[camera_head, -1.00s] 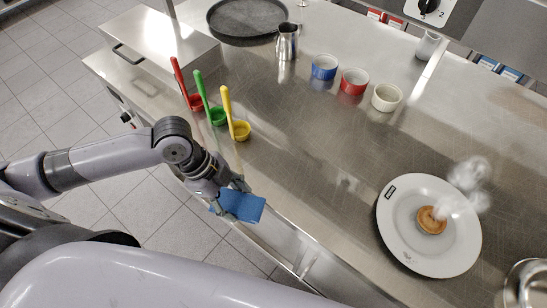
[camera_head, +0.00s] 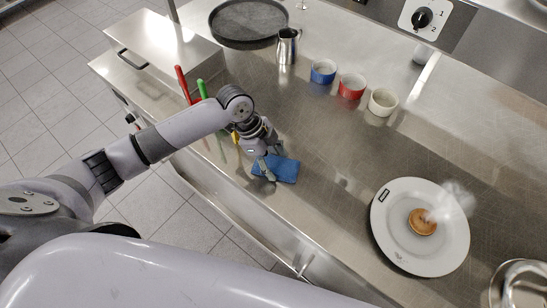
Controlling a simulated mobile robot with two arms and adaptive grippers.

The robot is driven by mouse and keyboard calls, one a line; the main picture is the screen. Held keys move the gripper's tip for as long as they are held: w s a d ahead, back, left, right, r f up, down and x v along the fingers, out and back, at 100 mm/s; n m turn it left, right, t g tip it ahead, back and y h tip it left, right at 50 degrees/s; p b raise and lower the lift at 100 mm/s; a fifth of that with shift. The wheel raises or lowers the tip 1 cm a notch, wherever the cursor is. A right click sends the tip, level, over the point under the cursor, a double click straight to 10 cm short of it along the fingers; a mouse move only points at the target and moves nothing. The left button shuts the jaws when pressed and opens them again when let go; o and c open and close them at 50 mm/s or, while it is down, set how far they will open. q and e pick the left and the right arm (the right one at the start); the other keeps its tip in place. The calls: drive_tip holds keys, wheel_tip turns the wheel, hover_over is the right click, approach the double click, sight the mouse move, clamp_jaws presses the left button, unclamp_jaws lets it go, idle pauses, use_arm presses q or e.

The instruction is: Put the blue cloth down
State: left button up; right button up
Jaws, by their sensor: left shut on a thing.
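The blue cloth (camera_head: 286,170) is at the front part of the steel counter (camera_head: 325,160), left of the plate. My left gripper (camera_head: 268,170) is shut on its left part. The cloth looks flat and very close to the counter; I cannot tell whether it touches the surface. My right gripper does not show.
A white plate (camera_head: 389,244) with a steaming small pie (camera_head: 422,221) is on the right. Blue (camera_head: 323,72), red (camera_head: 351,87) and cream (camera_head: 382,103) bowls stand behind. Red (camera_head: 183,84) and green (camera_head: 202,88) handled scoops are partly behind my arm. The counter between cloth and plate is clear.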

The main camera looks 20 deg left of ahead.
use_arm(q)
drive_tip(key=shift+s+a, duration=0.1)
drive_tip(key=shift+s, duration=0.05)
drive_tip(key=o, duration=1)
drive_tip(key=shift+f, duration=0.1)
drive_tip(key=shift+c, duration=0.2)
drive_tip(key=shift+o, duration=0.3)
drive_tip(key=b+v, duration=0.2)
drive_tip(key=v, duration=1)
